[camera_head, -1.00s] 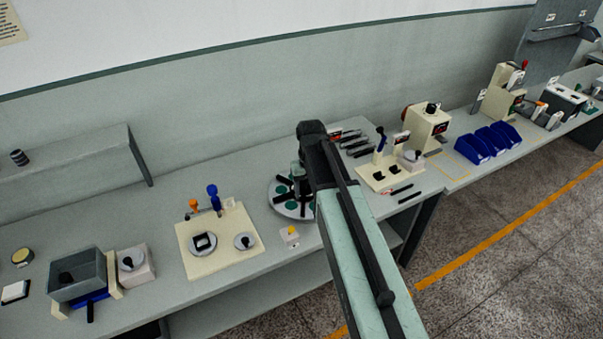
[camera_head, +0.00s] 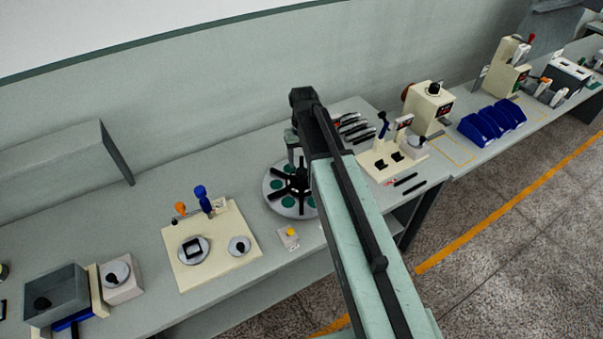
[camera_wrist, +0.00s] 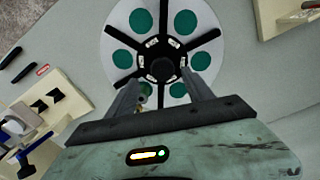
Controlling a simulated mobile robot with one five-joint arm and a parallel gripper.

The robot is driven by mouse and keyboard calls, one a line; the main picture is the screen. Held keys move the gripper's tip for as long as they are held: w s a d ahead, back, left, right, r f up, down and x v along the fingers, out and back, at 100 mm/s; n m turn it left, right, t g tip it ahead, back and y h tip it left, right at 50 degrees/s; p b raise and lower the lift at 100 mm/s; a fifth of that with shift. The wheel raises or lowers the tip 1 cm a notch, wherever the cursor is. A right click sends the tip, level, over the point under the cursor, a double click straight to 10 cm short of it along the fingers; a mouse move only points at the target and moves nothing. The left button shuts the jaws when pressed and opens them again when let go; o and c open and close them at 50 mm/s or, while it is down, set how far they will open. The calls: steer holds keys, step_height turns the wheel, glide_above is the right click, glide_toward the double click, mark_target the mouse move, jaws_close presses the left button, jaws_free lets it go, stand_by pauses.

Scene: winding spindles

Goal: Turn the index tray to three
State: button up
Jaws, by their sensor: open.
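The index tray is a pale round disc with green circles and black spokes around a dark hub. In the head view the tray (camera_head: 278,206) lies on the bench, partly hidden behind my arm. In the wrist view the tray (camera_wrist: 208,18) fills the upper middle, with small white labels around its hub (camera_wrist: 162,68). My gripper (camera_wrist: 165,88) is open, its two fingers apart over the near side of the tray, with the hub showing just beyond and between the tips. Whether the fingers touch a spoke cannot be told. The label numbers are too small to read.
A small box with a yellow button (camera_head: 289,235) stands in front of the tray. A cream board with a blue lever (camera_head: 203,198) is to the left. A cream fixture (camera_head: 393,160) and dark tools (camera_head: 355,127) are to the right.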

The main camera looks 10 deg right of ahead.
mark_target(301, 171)
steer(key=f+b, duration=0.1)
steer(key=f, duration=0.1)
steer(key=f+b, duration=0.4)
steer(key=shift+a+f, duration=0.25)
steer(key=shift+f, duration=0.05)
steer(key=shift+r, duration=0.1)
steer(key=shift+s, duration=0.1)
